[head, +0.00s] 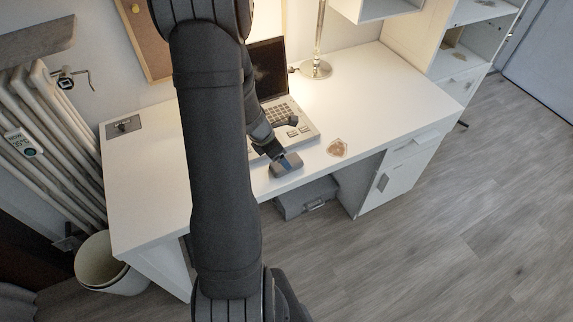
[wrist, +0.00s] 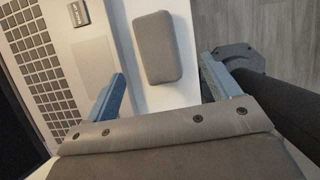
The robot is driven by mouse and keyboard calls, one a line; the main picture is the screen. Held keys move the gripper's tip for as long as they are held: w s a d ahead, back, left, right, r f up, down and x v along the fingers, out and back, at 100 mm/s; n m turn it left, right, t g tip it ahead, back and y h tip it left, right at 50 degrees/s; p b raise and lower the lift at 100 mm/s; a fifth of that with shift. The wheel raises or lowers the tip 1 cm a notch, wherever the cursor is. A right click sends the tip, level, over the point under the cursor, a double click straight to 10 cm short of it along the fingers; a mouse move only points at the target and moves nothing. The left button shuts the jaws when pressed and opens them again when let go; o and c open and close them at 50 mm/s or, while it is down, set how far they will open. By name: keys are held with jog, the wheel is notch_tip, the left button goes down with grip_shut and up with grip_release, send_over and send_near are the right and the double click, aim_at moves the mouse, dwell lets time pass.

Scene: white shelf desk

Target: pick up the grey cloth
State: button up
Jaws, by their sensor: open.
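The grey cloth (wrist: 157,46) shows in the wrist view as a thick, rounded grey block lying on the white desk, beside the laptop and close to the desk's front edge. My gripper (wrist: 163,66) is open, its two blue fingers spread to either side. The near end of the cloth lies between the lines of the fingers, and they do not appear to grip it. In the head view my gripper (head: 286,160) is over the front of the desk, just before the laptop. There I cannot clearly separate the cloth from the gripper.
The open laptop (head: 294,133) stands directly behind my gripper. A small brownish item (head: 337,148) lies to the right on the white desk (head: 385,100). A lamp base (head: 316,69) stands farther back. The desk's right side is mostly clear. A bin (head: 100,270) stands on the floor at left.

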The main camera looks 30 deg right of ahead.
aim_at(290, 160)
jog(key=shift+x, duration=3.35)
jog(key=shift+w, duration=0.2)
jog(key=c, duration=1.1)
jog(key=shift+r, duration=0.8)
notch_tip(290, 160, up, 3)
jog(key=shift+f, duration=0.2)
jog(key=s+d+r, duration=0.1)
jog(key=s+r, duration=0.1)
jog(key=s, duration=0.1)
jog(key=s+d+r, duration=0.2)
jog(key=s, duration=0.2)
jog(key=s+d+r, duration=0.1)
jog(key=s+r, duration=0.1)
jog(key=s, duration=0.1)
jog(key=shift+s+d+r, duration=0.35)
jog(key=shift+d+r, duration=0.05)
